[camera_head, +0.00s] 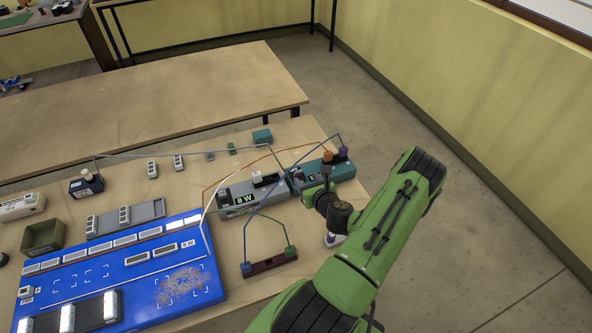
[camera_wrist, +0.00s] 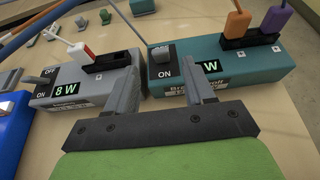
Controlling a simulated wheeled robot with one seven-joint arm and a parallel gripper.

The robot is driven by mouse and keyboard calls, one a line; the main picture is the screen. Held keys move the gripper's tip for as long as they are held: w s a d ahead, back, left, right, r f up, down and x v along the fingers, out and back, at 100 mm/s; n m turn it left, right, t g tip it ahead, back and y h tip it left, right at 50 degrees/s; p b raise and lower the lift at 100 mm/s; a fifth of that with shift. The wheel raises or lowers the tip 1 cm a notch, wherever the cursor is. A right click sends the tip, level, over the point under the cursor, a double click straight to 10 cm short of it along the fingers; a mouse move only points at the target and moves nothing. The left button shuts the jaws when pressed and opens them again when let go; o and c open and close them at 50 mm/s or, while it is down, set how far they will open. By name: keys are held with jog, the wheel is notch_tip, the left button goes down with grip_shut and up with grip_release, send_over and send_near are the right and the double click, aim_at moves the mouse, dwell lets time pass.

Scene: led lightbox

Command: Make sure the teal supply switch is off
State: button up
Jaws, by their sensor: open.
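The teal supply (camera_wrist: 232,68) is a box with a black switch plate at its left end; it also shows in the head view (camera_head: 341,171). Its grey switch knob (camera_wrist: 161,54) stands at the upper part of the plate, above a readable ON label. No OFF label is readable there; the knob may cover it. A lit green W display beside it is partly hidden by my right finger. My gripper (camera_wrist: 163,88) is open and empty, fingers either side of the switch's near side, apparently apart from the knob. In the head view my wrist hides part of the supply's near end.
A grey 8 W supply (camera_wrist: 85,82) stands just left, with its own OFF/ON switch. Orange and purple plugs (camera_wrist: 238,22) and wires rise from the teal supply's back. A blue lightbox panel (camera_head: 130,275) and a dark red block (camera_head: 270,263) lie on the table.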

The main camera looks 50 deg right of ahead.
aim_at(299, 172)
jog(key=x, duration=0.8)
jog(key=shift+w, duration=0.1)
